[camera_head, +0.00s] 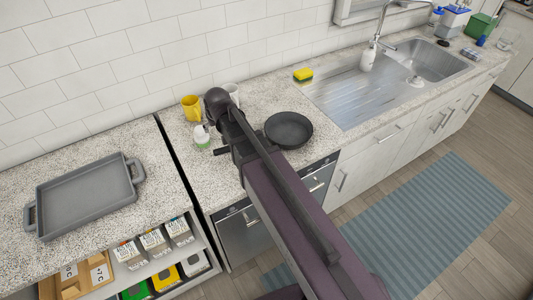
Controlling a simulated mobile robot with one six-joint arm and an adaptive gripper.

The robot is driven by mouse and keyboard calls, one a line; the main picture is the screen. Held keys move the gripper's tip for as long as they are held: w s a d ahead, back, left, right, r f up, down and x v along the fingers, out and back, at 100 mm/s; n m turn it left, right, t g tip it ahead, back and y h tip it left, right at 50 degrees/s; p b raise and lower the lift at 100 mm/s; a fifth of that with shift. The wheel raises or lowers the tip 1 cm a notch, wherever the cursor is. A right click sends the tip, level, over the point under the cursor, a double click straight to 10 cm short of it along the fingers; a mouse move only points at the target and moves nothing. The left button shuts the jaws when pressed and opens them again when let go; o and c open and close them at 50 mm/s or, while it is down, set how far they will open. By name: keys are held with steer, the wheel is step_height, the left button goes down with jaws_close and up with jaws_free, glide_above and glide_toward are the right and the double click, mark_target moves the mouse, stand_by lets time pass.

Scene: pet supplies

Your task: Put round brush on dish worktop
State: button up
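The worktop (350,135) is speckled stone and runs along the tiled wall to a steel sink with a ribbed drainboard (350,95). I cannot clearly make out a round brush. A small dark round item (443,43) lies by the sink's far right edge, too small to identify. My dark arm rises from the bottom of the head view and reaches over the worktop's left part. Its far end is a dark rounded part near the mugs. My gripper's fingers cannot be made out, nor whether they hold anything.
A yellow mug (191,108), white mug (233,93), small white-and-green bottle (201,137) and black pan (289,130) crowd around my arm. A yellow sponge (303,75) lies left of the drainboard. A grey tray (85,196) sits on the left counter, across a gap. The drainboard is clear.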

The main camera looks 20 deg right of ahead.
steer(key=s+d+m+g, duration=0.1)
steer(key=s+d+g, duration=0.1)
steer(key=s+d, duration=0.5)
steer(key=s+d+f+m+g+h, duration=0.1)
steer(key=s+d+g, duration=0.1)
steer(key=s+d, duration=0.6)
steer(key=shift+s+d+f+m+g, duration=0.2)
steer(key=shift+s+f+m+g, duration=0.1)
steer(key=shift+s, duration=0.75)
